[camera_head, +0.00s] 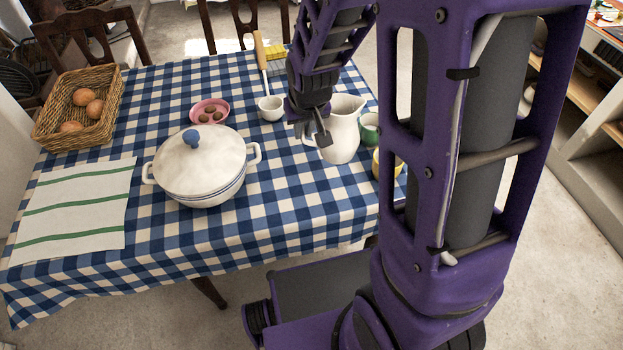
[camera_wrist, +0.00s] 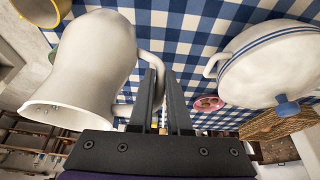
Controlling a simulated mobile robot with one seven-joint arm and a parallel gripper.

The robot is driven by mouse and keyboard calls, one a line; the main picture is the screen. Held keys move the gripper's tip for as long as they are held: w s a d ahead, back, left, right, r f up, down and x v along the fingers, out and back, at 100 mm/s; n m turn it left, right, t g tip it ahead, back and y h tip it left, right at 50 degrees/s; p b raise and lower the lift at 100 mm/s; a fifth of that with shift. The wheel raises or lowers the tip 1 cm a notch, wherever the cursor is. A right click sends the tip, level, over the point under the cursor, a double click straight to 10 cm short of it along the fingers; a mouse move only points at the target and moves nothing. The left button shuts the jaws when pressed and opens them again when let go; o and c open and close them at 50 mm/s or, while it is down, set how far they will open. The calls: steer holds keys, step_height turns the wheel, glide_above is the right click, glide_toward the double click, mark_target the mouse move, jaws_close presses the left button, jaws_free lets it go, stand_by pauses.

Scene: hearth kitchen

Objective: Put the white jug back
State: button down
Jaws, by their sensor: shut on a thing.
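The white jug (camera_head: 342,137) is upright at the right end of the checked table, its spout facing right. I cannot tell whether its base touches the cloth. My gripper (camera_head: 318,134) is at the jug's left side, shut on its handle. In the wrist view the jug (camera_wrist: 95,65) fills the left, and its handle (camera_wrist: 153,62) runs to the fingers of my gripper (camera_wrist: 166,82). The fingers hide part of the handle.
A green cup (camera_head: 369,130) and a yellow mug (camera_head: 379,166) stand close right of the jug, partly hidden by my arm.

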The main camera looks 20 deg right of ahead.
steer(key=a+b, duration=0.3)
steer(key=a, duration=0.4)
step_height(320, 180, down, 9)
steer(key=b, duration=0.3)
steer(key=shift+w+f, duration=0.2)
steer(key=shift+d+f+b, duration=0.1)
steer(key=shift+d+b, duration=0.05)
steer(key=shift+b, duration=0.15)
steer(key=c, duration=0.9)
jaws_free()
steer(key=shift+o, duration=0.2)
